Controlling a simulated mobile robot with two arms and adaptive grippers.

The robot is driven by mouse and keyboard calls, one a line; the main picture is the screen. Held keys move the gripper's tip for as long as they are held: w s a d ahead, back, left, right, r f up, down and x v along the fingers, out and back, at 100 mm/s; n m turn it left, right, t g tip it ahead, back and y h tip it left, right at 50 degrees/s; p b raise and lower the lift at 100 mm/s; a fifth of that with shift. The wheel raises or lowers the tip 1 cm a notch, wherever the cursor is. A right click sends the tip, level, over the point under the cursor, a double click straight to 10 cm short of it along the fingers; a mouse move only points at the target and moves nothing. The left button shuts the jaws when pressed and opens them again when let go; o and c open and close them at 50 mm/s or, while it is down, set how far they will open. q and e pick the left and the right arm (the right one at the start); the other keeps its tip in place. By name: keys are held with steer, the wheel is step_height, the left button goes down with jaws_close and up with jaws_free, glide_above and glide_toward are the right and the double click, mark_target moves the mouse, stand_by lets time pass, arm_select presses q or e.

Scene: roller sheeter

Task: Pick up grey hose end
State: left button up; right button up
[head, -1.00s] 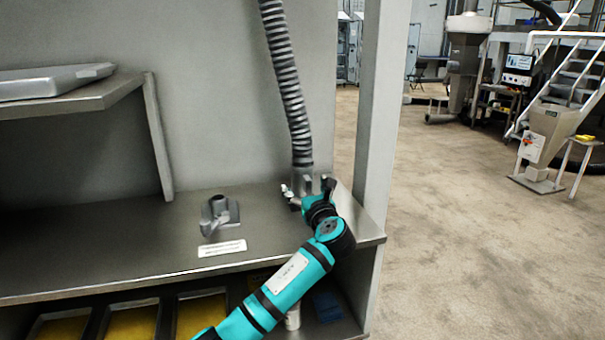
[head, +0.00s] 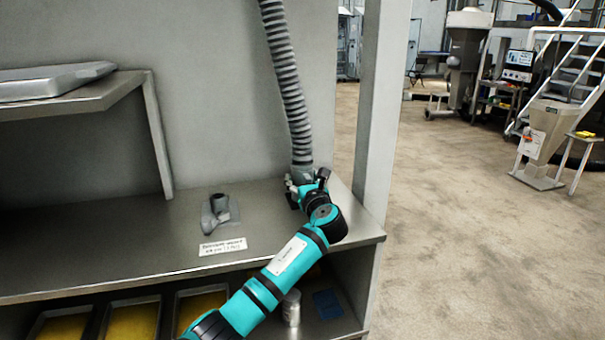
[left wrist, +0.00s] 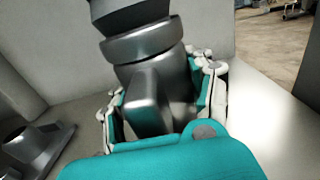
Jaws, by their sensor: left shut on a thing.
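The grey ribbed hose (head: 288,90) hangs down along the back panel to the right part of the steel shelf. Its grey end (head: 302,174) is at the bottom, close above the shelf; I cannot tell whether it touches. My left gripper (head: 307,187) is shut on this end. In the left wrist view the hose end (left wrist: 148,103) sits between the two fingers of my left gripper (left wrist: 165,105), with its collar above them. The gripper hides part of the end in the head view. My right gripper is not in view.
A grey metal fitting (head: 217,211) stands on the shelf (head: 110,245) to the left, behind a white label (head: 222,246). A raised side shelf (head: 80,100) is at the left. A post (head: 380,110) stands right of the hose. Yellow-filled trays (head: 133,322) are below.

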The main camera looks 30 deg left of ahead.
mark_target(301, 149)
arm_select(q)
steer(key=shift+r, duration=0.1)
jaws_close()
step_height(301, 149, up, 10)
steer(key=shift+b, duration=0.35)
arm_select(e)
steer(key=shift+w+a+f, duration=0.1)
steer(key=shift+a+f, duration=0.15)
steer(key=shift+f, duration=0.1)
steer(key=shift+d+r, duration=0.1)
